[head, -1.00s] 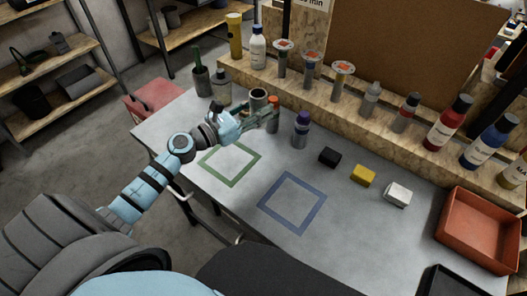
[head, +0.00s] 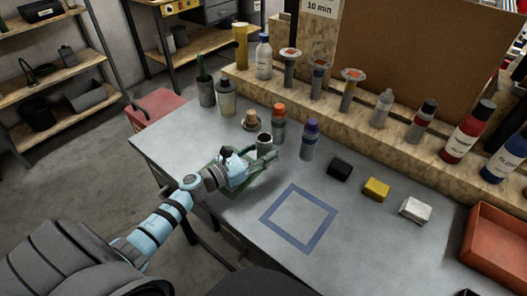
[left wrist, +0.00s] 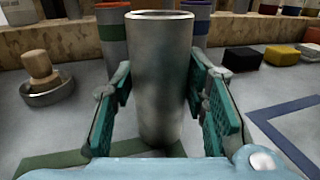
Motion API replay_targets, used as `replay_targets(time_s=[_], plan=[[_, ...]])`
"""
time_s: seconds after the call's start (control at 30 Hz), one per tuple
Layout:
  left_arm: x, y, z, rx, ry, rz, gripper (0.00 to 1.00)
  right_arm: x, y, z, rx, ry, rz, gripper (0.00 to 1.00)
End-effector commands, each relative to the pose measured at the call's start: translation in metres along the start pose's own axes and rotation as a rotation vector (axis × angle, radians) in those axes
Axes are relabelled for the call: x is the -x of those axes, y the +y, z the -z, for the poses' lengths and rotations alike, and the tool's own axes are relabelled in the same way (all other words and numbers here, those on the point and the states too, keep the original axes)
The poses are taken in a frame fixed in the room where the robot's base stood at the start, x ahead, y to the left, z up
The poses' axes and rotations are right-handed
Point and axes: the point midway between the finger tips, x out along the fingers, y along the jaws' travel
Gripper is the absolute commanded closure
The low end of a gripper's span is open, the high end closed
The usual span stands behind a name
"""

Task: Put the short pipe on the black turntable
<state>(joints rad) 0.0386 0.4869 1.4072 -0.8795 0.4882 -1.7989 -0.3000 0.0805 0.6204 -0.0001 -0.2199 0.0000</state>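The short pipe is a grey metal cylinder (left wrist: 160,75), upright between the fingers of my left gripper (left wrist: 160,95). The finger pads press against its two sides. In the head view its open top (head: 264,137) shows just beyond my left gripper (head: 262,160), over the far part of the green taped square (head: 213,188). Its lower end is close to the table; I cannot tell whether it touches. I see no black turntable in these views. My right gripper is not in view.
Behind the pipe stand an orange-capped bottle (head: 278,125), a purple-capped bottle (head: 310,140) and a wooden-knobbed round piece (head: 250,120). Black (head: 340,169), yellow (head: 376,189) and white (head: 415,210) blocks lie to the right. The blue taped square (head: 268,215) is empty.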

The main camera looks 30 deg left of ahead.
Motion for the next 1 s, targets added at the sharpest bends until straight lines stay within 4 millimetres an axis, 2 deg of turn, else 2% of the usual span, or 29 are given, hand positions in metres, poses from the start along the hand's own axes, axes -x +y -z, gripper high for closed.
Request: replay_targets(time_s=[0.07,0.47,0.57,0.77,0.93,1.0], plan=[[0.0,0.0,-0.001,0.0,0.0,0.0,0.44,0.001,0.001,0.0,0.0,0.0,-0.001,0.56],[0.002,0.0,-0.005,0.0,0.001,0.0,0.44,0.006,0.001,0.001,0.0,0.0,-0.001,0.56],[0.018,0.001,-0.001,-0.002,0.004,-0.002,0.44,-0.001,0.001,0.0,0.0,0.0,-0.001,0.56],[0.066,-0.001,0.001,-0.001,0.009,0.004,0.44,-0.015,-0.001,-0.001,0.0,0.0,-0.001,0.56],[0.094,-0.001,-0.003,0.0,0.006,0.003,0.44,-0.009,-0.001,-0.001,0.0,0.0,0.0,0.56],[0.106,-0.001,-0.005,0.002,0.008,0.004,0.44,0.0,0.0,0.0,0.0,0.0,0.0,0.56]])
